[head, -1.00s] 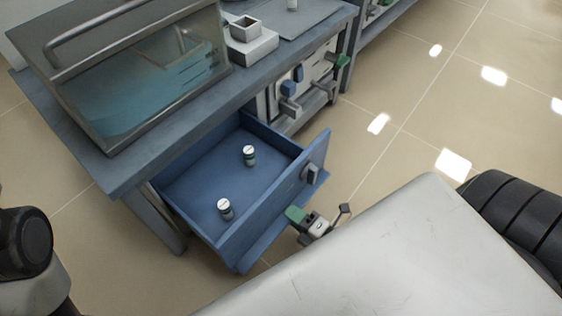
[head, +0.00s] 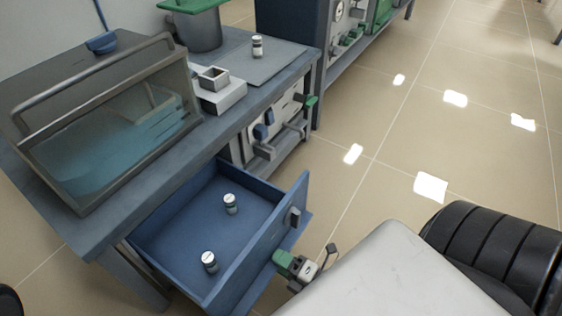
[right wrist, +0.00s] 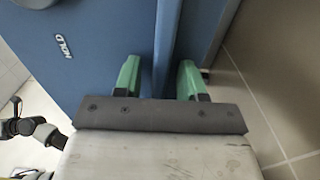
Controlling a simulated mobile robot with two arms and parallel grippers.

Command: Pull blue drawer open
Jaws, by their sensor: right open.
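The blue drawer (head: 160,240) stands pulled well out from under the bench in the head view. Its front panel (head: 262,254) carries a grey handle (head: 293,217). Two small white-capped vials, a rear one (head: 230,203) and a front one (head: 209,262), stand upright inside. My right gripper (head: 292,266) is open beside the front panel, below the handle. In the right wrist view its green fingertips (right wrist: 158,80) are apart, with a blue panel edge (right wrist: 166,50) between them; I cannot tell whether they touch it. My left gripper is out of view.
A glass-fronted box (head: 110,130) stands on the bench above the drawer. A white block (head: 218,97) and another vial (head: 257,47) are behind it. A second bench unit (head: 300,25) stands at the back. The tiled floor (head: 400,150) to the right is clear.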

